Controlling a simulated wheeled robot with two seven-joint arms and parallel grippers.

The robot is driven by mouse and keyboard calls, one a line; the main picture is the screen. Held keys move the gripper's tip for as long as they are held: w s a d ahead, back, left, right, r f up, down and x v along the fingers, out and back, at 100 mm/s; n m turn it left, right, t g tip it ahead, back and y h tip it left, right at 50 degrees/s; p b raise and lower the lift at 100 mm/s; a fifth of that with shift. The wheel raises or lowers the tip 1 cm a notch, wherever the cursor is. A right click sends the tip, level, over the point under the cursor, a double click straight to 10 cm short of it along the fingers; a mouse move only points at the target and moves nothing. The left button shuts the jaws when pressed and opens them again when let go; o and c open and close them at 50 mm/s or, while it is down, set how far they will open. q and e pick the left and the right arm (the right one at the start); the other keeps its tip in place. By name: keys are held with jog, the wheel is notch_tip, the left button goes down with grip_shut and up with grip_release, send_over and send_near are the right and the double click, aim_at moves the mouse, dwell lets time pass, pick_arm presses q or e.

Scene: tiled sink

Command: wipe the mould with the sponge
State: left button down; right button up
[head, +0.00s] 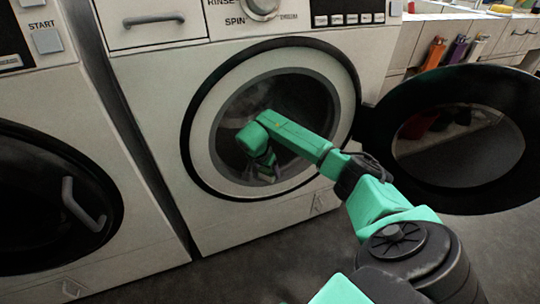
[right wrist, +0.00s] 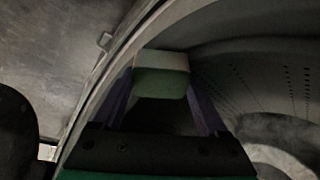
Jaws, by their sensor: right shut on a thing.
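My right gripper (head: 266,168) reaches through the open round door of the washing machine (head: 150,90) into its drum. In the right wrist view my right gripper (right wrist: 160,98) is shut on the sponge (right wrist: 160,75), a pale block with a green face, held between its two fingers. The sponge is near the drum's rim and perforated wall (right wrist: 285,75); I cannot tell whether it touches the wall. A mottled grey patch (right wrist: 270,135) shows at lower right in the wrist view; I cannot tell whether it is mould. My left gripper is not in view.
The machine's round door (head: 455,140) stands swung open to the right, beside my right arm. A second machine (head: 80,200) with a dark closed door stands on the left. Bottles (head: 436,52) stand at the back right. The grey floor is clear in front.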

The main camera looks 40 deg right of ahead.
notch_tip(320, 180, up, 6)
jog(key=p, duration=0.5)
jog(key=shift+a+r, duration=0.1)
